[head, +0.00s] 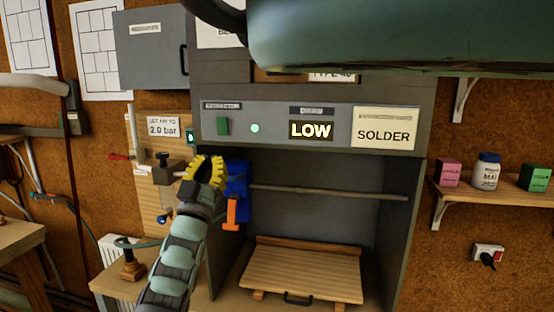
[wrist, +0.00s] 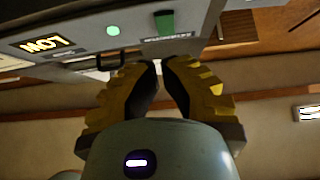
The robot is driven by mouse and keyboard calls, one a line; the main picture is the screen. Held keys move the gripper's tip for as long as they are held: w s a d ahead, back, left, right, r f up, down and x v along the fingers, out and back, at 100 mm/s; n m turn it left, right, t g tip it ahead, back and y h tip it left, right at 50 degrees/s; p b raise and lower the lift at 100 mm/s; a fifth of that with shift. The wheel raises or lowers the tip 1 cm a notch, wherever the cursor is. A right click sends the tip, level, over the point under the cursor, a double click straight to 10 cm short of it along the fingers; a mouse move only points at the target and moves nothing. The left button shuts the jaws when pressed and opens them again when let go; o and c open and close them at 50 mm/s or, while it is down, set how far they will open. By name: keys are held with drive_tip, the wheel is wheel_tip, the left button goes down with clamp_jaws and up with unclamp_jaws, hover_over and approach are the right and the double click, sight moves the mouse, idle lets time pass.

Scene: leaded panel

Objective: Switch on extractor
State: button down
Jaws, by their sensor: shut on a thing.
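The extractor hood's grey control panel (head: 283,119) carries a green switch (head: 223,126), a lit green lamp (head: 255,128) and a display (head: 311,130) reading LOW. In the wrist view the switch (wrist: 163,22), lamp (wrist: 113,30) and display (wrist: 43,45) appear upside down. My gripper (head: 205,168) has yellow jaws and is below and left of the switch in the head view. In the wrist view my gripper (wrist: 158,68) has its fingertips drawn together, apart from the switch in the picture. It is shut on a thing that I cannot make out.
A blue part with an orange handle (head: 232,212) is right beside my gripper. A horizontal bar (head: 330,193) crosses the hood opening above a wooden board (head: 300,275). A grey cupboard (head: 150,50) is at upper left. A shelf (head: 510,190) with small containers is at right.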

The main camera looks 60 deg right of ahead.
drive_tip(key=b+v, duration=0.1)
drive_tip(key=v, duration=0.1)
drive_tip(key=b+v, duration=0.1)
drive_tip(key=v, duration=0.1)
drive_tip(key=shift+f, duration=0.6)
